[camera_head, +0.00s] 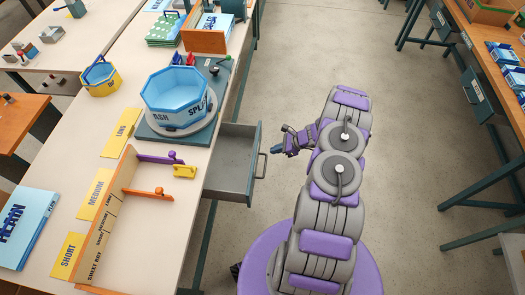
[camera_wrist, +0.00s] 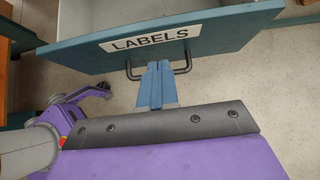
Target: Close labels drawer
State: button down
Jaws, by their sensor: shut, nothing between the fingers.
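The labels drawer (camera_head: 232,165) is pulled out from under the left workbench and looks empty inside. Its teal front with the white LABELS plate (camera_wrist: 150,38) fills the top of the wrist view. A dark bar handle (camera_wrist: 184,68) sticks out from the front, and it also shows in the head view (camera_head: 262,164). My gripper (camera_head: 279,150) is to the right of the drawer front, a short way off the handle in the head view. In the wrist view the blue fingertips (camera_wrist: 157,70) are together, pointing at the middle of the handle. Whether they touch it, I cannot tell.
The left workbench (camera_head: 185,205) holds a blue octagonal bowl (camera_head: 178,92), yellow length cards (camera_head: 95,193) and a wooden rack (camera_head: 118,190). A right workbench (camera_head: 500,85) has another drawer (camera_head: 477,92). The floor (camera_head: 310,50) between the benches is clear.

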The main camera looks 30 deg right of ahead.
jog(key=w+a+f, duration=0.1)
jog(key=w+a, duration=0.6)
jog(key=a, duration=0.3)
jog(key=w+a+f, duration=0.1)
jog(key=w+a, duration=0.6)
jog(key=a, duration=0.3)
jog(key=shift+f+b, duration=0.2)
jog(key=shift+b, duration=0.2)
jog(key=shift+d, duration=0.1)
